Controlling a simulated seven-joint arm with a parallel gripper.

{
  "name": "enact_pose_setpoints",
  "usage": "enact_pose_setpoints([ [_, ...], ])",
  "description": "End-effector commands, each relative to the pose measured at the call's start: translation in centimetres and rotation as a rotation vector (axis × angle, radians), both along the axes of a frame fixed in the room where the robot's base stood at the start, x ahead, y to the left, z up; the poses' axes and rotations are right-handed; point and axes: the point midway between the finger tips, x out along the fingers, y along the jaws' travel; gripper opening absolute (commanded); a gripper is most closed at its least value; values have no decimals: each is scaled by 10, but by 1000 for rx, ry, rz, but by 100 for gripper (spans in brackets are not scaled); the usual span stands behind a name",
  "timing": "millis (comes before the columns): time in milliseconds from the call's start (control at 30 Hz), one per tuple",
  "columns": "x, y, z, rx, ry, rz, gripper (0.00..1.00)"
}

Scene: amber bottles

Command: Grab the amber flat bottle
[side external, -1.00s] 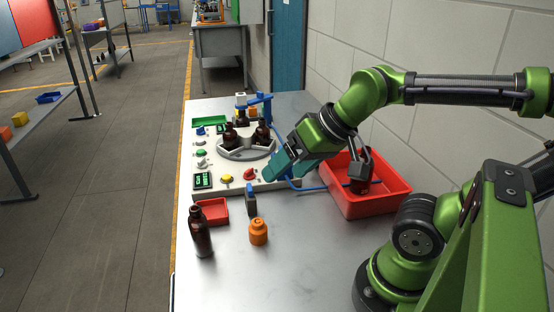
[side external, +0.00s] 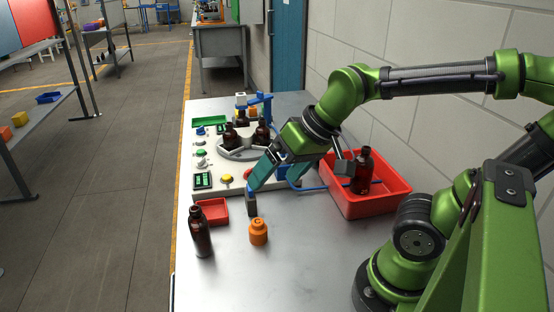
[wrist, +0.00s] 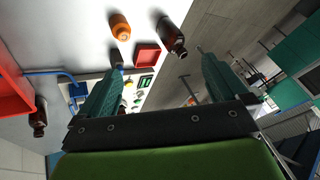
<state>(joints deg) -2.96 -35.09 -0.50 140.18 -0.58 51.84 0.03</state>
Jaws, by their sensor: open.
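One dark amber bottle (side external: 200,234) stands upright near the table's front left; it also shows in the wrist view (wrist: 172,38), beyond my fingertips. More amber bottles (side external: 231,136) stand on the grey round holder at the back. I cannot tell which one is flat. My gripper (side external: 276,181) is open and empty, its teal fingers (wrist: 161,66) pointing down and left above the table, apart from every bottle.
A small dark blue-topped object (side external: 251,204) is close to one fingertip. An orange bottle (side external: 258,233) and a small red tray (side external: 214,211) are near it. The red bin (side external: 380,207) is at right, the white station (side external: 211,165) behind.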

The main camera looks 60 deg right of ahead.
Motion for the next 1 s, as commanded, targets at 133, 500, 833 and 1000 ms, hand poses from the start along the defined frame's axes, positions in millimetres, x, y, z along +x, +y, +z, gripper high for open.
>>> enact_pose_setpoints([
  [133, 43, 13, 0, 39, 155, -73, 100],
  [500, 155, 50, -21, 178, 536, -929, 100],
  [833, 187, 55, -4, 334, 543, -1703, 100],
  [1000, 183, 55, -10, 355, 549, -1813, 100],
])
